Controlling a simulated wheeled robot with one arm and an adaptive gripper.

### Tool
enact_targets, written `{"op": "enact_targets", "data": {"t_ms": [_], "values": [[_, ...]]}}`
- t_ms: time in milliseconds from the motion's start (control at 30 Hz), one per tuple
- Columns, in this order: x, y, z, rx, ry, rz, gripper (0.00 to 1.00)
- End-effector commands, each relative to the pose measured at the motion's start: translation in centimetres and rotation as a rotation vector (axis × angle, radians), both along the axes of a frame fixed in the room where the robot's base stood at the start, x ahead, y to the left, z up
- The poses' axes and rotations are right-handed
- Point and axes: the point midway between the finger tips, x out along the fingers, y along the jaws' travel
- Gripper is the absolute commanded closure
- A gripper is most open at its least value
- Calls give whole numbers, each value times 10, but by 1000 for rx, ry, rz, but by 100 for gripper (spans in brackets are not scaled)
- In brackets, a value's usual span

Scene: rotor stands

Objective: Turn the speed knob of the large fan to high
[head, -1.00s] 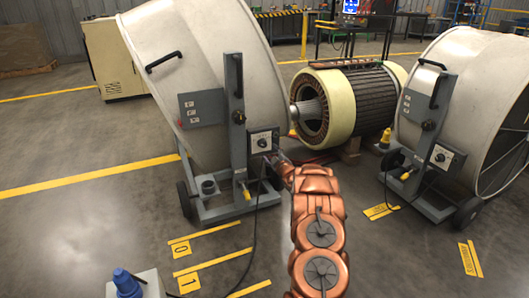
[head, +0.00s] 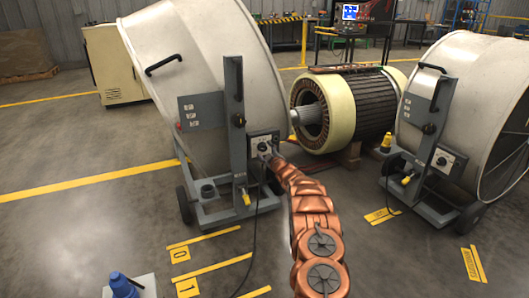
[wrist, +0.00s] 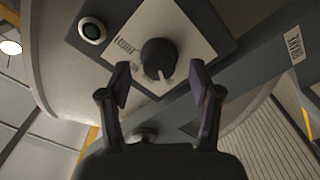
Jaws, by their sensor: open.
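The large fan (head: 200,70) stands at the left, a wide pale drum on a grey wheeled frame. Its control box is at the lower right of the drum in the head view. In the wrist view a black round speed knob (wrist: 159,55) sits on a pale plate (wrist: 195,40), its white pointer mark toward the bottom of the picture. My gripper (wrist: 160,80) is open, its two fingers to either side of and just short of the knob. I cannot tell whether they touch it. In the head view my gripper (head: 264,152) partly hides the box.
A second fan (head: 450,100) on a similar frame stands at the right. A big motor (head: 345,105) lies between them. A dark round button (wrist: 92,30) is beside the knob plate. A cable hangs from the large fan to the floor. Yellow lines mark the open floor.

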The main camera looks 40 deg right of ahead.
Motion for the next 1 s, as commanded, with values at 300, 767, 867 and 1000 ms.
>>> {"op": "enact_targets", "data": {"t_ms": [300,767,867,1000], "values": [[13,-5,0,-1,0,-1,36],[17,-6,1,-1,-2,-3,36],[17,-6,1,-1,-1,-3,41],[17,-6,1,-1,-1,-3,55]]}}
